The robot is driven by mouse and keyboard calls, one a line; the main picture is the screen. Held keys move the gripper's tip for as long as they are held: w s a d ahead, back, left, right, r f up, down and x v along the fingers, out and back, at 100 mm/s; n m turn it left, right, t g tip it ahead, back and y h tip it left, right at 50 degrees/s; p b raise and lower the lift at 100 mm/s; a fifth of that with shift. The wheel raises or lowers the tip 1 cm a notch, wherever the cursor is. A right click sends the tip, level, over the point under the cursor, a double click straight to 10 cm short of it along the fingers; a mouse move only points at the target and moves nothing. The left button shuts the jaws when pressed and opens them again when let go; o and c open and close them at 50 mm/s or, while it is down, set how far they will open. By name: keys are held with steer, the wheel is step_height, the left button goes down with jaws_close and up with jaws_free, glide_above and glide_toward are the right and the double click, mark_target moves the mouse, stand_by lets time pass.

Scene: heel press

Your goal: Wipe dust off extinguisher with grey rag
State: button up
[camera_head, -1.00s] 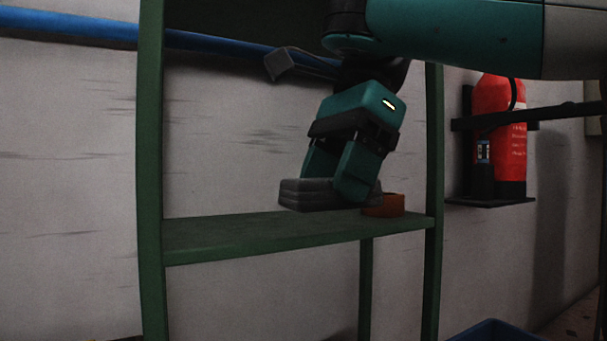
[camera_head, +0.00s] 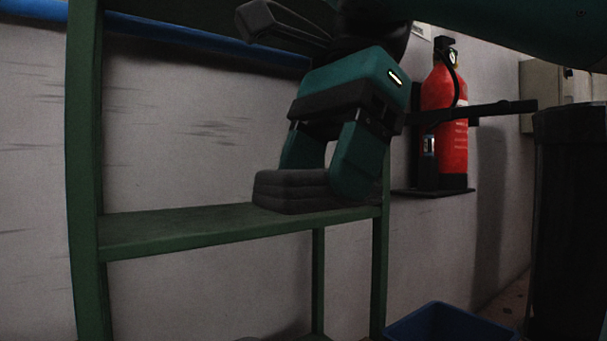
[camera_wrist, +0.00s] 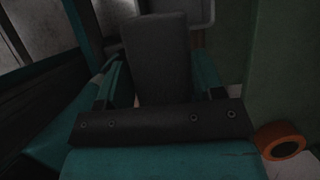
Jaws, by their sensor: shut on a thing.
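The grey rag (camera_head: 290,192) is a dark folded pad between the fingers of my gripper (camera_head: 318,172), which is shut on it. The rag is at the level of the green shelf board (camera_head: 150,232); I cannot tell whether it touches the board. In the wrist view the rag (camera_wrist: 155,55) stands out between both fingertips (camera_wrist: 158,85). The red extinguisher (camera_head: 452,150) stands upright in a black wall bracket, right of and apart from my gripper. A dark bar crosses its front. I cannot make out dust on it.
A green shelf post (camera_head: 84,170) stands at the left. An orange ring (camera_wrist: 283,140) lies at the lower right in the wrist view. A blue bin (camera_head: 440,322) is on the floor, and a dark tall bin (camera_head: 568,220) stands at the right. A blue pipe (camera_head: 160,32) runs along the wall.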

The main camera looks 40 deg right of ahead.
step_height(320, 180, up, 58)
steer(key=p, duration=5.7)
steer(key=shift+f, duration=0.2)
steer(key=shift+f, duration=0.15)
step_height(320, 180, down, 58)
steer(key=b, duration=5.7)
steer(key=shift+r, duration=0.35)
